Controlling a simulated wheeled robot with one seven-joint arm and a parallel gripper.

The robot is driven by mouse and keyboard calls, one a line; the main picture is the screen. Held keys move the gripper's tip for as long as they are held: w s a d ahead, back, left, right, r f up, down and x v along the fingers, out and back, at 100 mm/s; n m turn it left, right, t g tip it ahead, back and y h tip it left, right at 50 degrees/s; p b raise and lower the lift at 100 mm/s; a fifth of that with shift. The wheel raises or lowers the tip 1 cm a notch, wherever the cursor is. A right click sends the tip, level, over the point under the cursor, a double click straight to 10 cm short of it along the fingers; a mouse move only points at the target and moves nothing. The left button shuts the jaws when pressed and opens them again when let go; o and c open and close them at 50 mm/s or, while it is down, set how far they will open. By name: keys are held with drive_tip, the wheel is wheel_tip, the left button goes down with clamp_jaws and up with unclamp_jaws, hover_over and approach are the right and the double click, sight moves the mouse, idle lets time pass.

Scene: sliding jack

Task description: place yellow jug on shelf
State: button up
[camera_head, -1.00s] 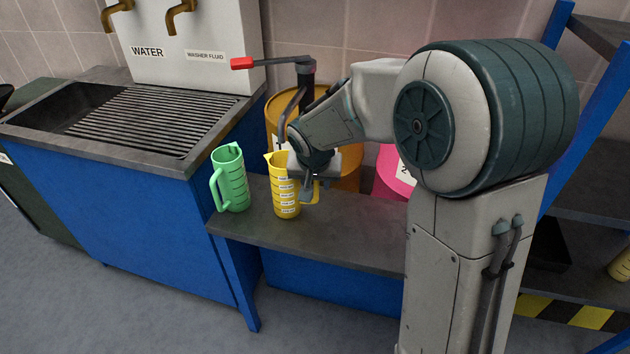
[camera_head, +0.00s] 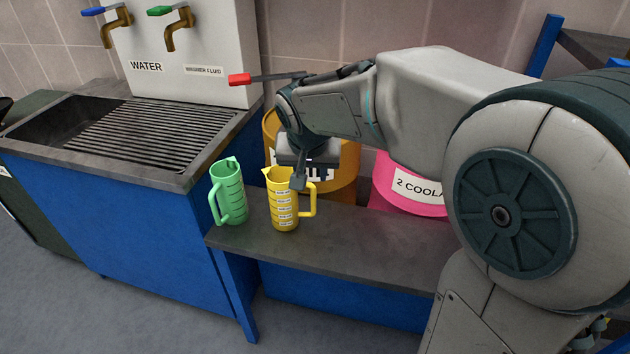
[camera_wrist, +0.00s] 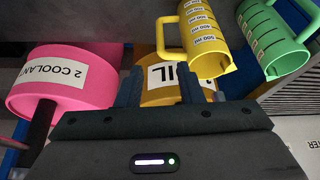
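The yellow jug (camera_head: 283,205) stands upright on the low dark bench (camera_head: 330,246), its handle to the right. My gripper (camera_head: 299,180) points down close behind and above the jug's handle side. In the head view one finger overlaps the jug's upper right edge; whether it touches cannot be told. In the wrist view the fingers (camera_wrist: 160,90) are apart with nothing between them, and the yellow jug (camera_wrist: 203,38) is outside them, at the upper right. The blue shelf unit (camera_head: 600,45) is at the right edge, mostly hidden by my arm.
A green jug (camera_head: 230,195) stands just left of the yellow one. Behind the bench are a yellow oil drum (camera_head: 345,165) and a pink coolant drum (camera_head: 405,195). A sink counter (camera_head: 150,170) is at left. The bench's right part is clear.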

drive_tip(key=s+d+f+g, duration=0.1)
drive_tip(key=s+d, duration=0.2)
drive_tip(key=s, duration=0.3)
drive_tip(key=s+d+f+n, duration=0.1)
drive_tip(key=s+d, duration=0.3)
drive_tip(key=s, duration=0.3)
drive_tip(key=s+d+f+n+g+y, duration=0.1)
drive_tip(key=s+d+f, duration=0.1)
drive_tip(key=s, duration=0.4)
drive_tip(key=shift+s+d+g, duration=0.3)
drive_tip(key=shift+s+d, duration=0.05)
drive_tip(key=shift+d, duration=0.5)
